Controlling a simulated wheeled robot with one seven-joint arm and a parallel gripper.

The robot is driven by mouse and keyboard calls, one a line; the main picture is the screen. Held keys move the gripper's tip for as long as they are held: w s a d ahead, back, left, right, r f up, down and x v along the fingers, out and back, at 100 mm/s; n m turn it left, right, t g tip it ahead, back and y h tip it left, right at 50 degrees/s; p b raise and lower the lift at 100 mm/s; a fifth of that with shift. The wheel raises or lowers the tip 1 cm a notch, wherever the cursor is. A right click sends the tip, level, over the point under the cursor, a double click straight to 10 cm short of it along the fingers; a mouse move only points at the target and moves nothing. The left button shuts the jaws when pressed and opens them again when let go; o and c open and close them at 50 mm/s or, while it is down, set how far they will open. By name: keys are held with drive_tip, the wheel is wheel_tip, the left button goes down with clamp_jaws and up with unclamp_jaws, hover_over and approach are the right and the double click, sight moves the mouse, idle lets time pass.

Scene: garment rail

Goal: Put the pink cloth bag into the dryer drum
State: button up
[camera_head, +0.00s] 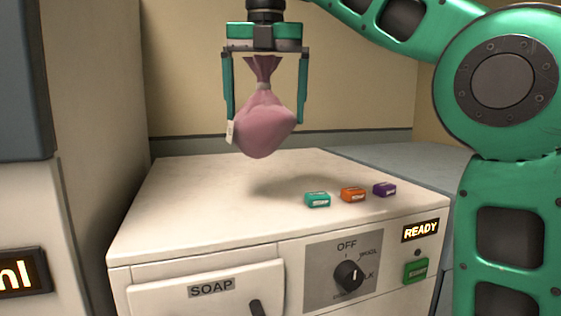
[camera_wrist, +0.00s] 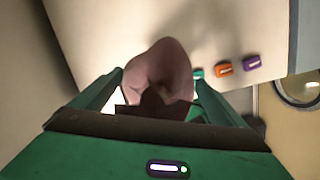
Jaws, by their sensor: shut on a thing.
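The pink cloth bag (camera_head: 264,128) hangs in the air between the two green fingers of my gripper (camera_head: 265,122), with its gathered neck up and a small pale tag on its left side. My gripper points down and is shut on the bag, above the white machine top. In the wrist view the bag (camera_wrist: 160,75) fills the space between the fingers of my gripper (camera_wrist: 158,85). A round, glass-like opening (camera_wrist: 305,88) shows in part at the right edge of the wrist view; I cannot tell whether it is the dryer drum.
The white machine (camera_head: 190,205) has a SOAP drawer (camera_head: 211,288), a dial (camera_head: 348,275) and a READY display (camera_head: 420,230). Teal (camera_head: 317,200), orange (camera_head: 353,194) and purple (camera_head: 384,189) small blocks lie on its top. A tall cabinet (camera_head: 25,220) stands at left. The rest of the top is clear.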

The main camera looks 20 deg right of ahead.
drive_tip(key=w+d+f, duration=0.5)
drive_tip(key=d, duration=0.1)
drive_tip(key=shift+w+d, duration=0.35)
drive_tip(key=shift+w, duration=0.05)
drive_tip(key=shift+f, duration=2)
drive_tip(key=o, duration=1.3)
drive_tip(key=shift+o, duration=0.2)
